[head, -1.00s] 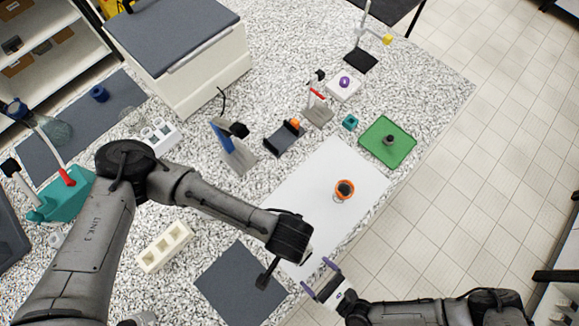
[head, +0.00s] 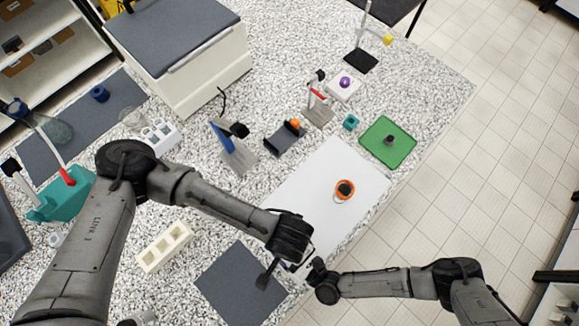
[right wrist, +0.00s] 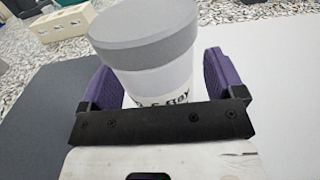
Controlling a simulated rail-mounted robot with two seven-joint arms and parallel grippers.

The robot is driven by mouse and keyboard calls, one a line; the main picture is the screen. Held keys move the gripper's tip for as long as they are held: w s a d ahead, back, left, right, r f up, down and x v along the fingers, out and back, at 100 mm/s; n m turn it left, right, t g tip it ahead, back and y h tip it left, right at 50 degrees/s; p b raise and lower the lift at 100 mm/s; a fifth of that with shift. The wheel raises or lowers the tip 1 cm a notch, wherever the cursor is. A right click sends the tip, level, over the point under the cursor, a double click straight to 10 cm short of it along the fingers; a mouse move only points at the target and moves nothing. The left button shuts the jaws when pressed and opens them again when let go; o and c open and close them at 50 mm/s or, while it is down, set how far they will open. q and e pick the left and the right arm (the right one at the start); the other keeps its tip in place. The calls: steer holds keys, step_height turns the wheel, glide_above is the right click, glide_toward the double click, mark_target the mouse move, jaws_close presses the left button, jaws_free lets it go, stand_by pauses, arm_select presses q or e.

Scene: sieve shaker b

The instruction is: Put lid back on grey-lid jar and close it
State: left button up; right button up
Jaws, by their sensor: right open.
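The jar (right wrist: 165,85) is a pale cylinder with partly legible dark lettering, upright in the right wrist view. Its wide grey lid (right wrist: 145,40) sits on top; I cannot tell whether it is fully closed. My right gripper (right wrist: 164,88) is open, with a purple finger on either side of the jar. In the head view the right gripper (head: 294,266) is near the front edge, mostly hidden beside my left wrist, and the jar is not clearly visible there. My left gripper (head: 291,250) points down there; its fingers are hidden.
A grey mat (head: 225,280) lies left of the grippers and a white sheet (head: 310,185) behind them. An orange-rimmed container (head: 344,189) stands on the sheet. A cream block with holes (head: 165,247) is at the left. A green tray (head: 375,150) is further back.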

steer(key=shift+c, duration=0.3)
steer(key=c, duration=1.4)
arm_select(q)
steer(key=shift+n, duration=0.3)
arm_select(e)
jaws_close()
arm_select(q)
steer(key=n, duration=0.4)
steer(key=shift+s+d, duration=0.15)
steer(key=shift+d, duration=0.15)
steer(key=n, duration=0.4)
steer(key=shift+d+r, duration=0.1)
steer(key=n, duration=0.9)
steer(key=shift+w+a+n, duration=0.2)
steer(key=shift+a+n, duration=0.1)
steer(key=shift+a, duration=0.1)
steer(key=shift+f, duration=0.2)
